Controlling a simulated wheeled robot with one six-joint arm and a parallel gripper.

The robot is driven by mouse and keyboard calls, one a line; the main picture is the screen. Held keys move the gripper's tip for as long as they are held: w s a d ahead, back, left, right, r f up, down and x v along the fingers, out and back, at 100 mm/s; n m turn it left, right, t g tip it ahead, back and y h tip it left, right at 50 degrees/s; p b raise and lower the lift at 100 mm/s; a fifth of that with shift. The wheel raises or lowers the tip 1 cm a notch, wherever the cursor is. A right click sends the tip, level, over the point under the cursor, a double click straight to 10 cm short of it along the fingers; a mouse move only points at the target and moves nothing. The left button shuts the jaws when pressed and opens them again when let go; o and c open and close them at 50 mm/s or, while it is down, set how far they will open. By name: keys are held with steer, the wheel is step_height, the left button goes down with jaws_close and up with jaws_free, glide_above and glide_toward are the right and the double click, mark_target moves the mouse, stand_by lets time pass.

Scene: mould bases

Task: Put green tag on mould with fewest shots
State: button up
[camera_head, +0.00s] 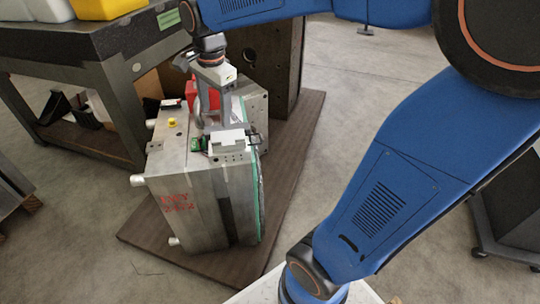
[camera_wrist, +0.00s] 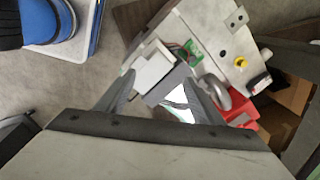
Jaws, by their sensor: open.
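A large grey steel mould (camera_head: 200,190) with red handwritten marks stands on a brown wooden board. My gripper (camera_head: 213,118) is open above its top, fingers pointing down. In the wrist view my gripper (camera_wrist: 160,92) has its fingers spread over a grey and white block (camera_wrist: 152,66); I cannot tell whether they touch it. A small green piece (camera_head: 201,144) lies beside this block on the mould top; it also shows in the wrist view (camera_wrist: 193,50). It is partly hidden, and I cannot tell whether it is the green tag. No shot number is legible.
A red object (camera_head: 190,93) and a yellow cap (camera_head: 172,122) are on the mould top. A dark block (camera_head: 266,60) stands behind on the board (camera_head: 290,160). A dark workbench (camera_head: 90,45) with yellow and white containers is at the left.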

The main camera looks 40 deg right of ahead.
steer(key=s+d+f+n+t, duration=0.1)
steer(key=s+d+f+n, duration=0.1)
steer(key=s+n, duration=0.5)
steer(key=s+d+f+n+t, duration=0.2)
steer(key=s+n, duration=0.6)
steer(key=s, duration=0.5)
steer(key=shift+d+f, duration=0.3)
steer(key=shift+s, duration=0.1)
steer(key=shift+c, duration=0.3)
